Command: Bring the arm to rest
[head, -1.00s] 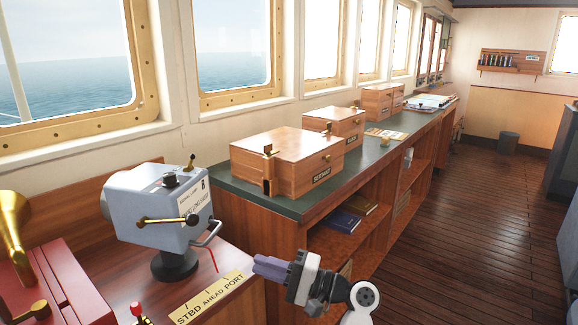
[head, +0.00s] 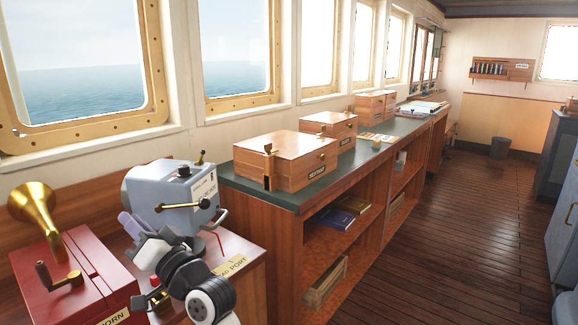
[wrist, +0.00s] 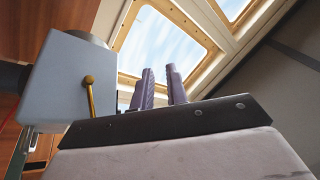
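My gripper (head: 130,224) is in the lower left of the head view, in front of the grey signal lamp (head: 172,190). Its purple fingers point up and to the left, near the lamp's left side. In the wrist view my gripper (wrist: 160,68) shows two fingers with a narrow gap between them and nothing held. The grey box-shaped housing (wrist: 62,82) with a brass lever stands to the left of the fingers there. I cannot tell whether the fingers touch the lamp.
A red horn box (head: 75,275) with a brass horn (head: 42,212) stands left of my gripper. A green-topped counter (head: 245,188) with wooden boxes (head: 285,158) runs back along the windows. The plank floor (head: 440,240) at right is clear.

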